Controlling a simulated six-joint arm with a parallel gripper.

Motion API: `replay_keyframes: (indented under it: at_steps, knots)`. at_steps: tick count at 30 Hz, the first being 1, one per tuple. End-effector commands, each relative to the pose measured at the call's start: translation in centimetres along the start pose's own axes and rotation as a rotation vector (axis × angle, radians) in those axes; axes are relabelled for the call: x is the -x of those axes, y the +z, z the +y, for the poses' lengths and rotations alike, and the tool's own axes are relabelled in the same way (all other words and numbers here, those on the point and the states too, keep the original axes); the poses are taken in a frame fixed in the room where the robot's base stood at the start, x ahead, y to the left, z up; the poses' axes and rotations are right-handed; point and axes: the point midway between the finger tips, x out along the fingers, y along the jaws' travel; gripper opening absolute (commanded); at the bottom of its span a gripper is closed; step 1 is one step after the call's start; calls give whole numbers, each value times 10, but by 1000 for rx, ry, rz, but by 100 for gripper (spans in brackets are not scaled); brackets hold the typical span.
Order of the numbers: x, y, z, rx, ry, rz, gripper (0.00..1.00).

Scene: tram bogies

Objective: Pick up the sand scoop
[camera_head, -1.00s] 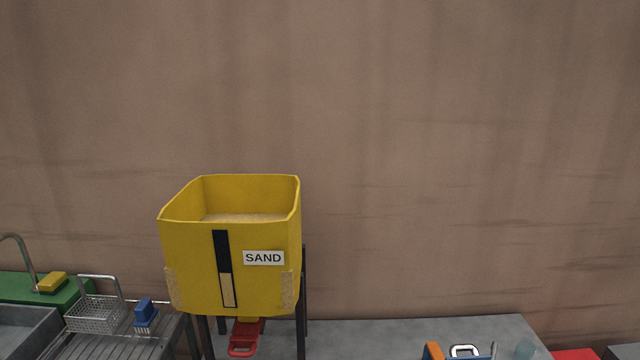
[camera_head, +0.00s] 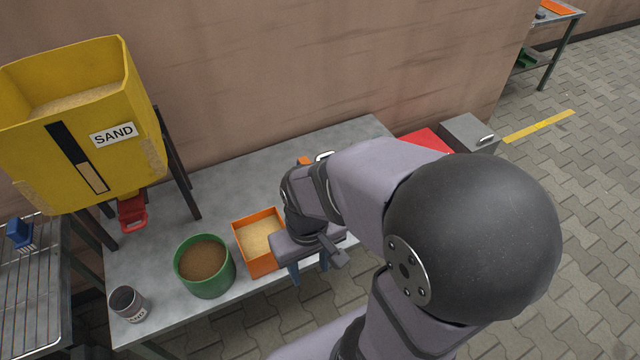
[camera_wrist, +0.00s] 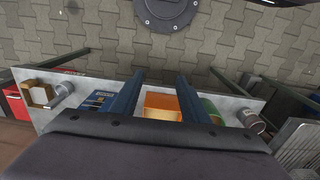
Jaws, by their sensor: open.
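I cannot clearly make out a sand scoop in either view; my arm hides part of the bench. An orange box (camera_head: 258,240) of pale sand stands on the grey bench, just left of my gripper (camera_head: 309,268). My gripper is open and empty, fingers pointing down near the bench's front edge. In the wrist view, the two blue fingers of my gripper (camera_wrist: 160,76) are apart, with the orange box (camera_wrist: 163,103) seen beyond and between them. A yellow hopper (camera_head: 85,140) marked SAND, with a red outlet piece (camera_head: 132,212) beneath, stands at the left.
A green tub (camera_head: 205,266) of brown material and a grey cup (camera_head: 127,303) stand left of the orange box. A wire rack (camera_head: 35,290) with a blue brush (camera_head: 19,233) is far left. The bench's back middle (camera_head: 225,185) is clear. A wall stands behind.

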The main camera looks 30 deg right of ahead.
Motion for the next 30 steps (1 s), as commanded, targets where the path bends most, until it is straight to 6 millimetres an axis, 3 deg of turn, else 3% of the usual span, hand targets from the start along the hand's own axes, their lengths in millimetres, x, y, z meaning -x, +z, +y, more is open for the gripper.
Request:
replay_keyframes:
  at_steps: [6, 8, 20, 26, 30]
  knots:
    - [0, 0, 0, 0, 0, 0, 42]
    - [0, 0, 0, 0, 0, 0, 34]
    - [-2, -9, 4, 31, 6, 2, 34]
    - [-14, -57, 33, 228, 47, 13, 34]
    - [-30, -110, 78, 470, 104, 6, 34]
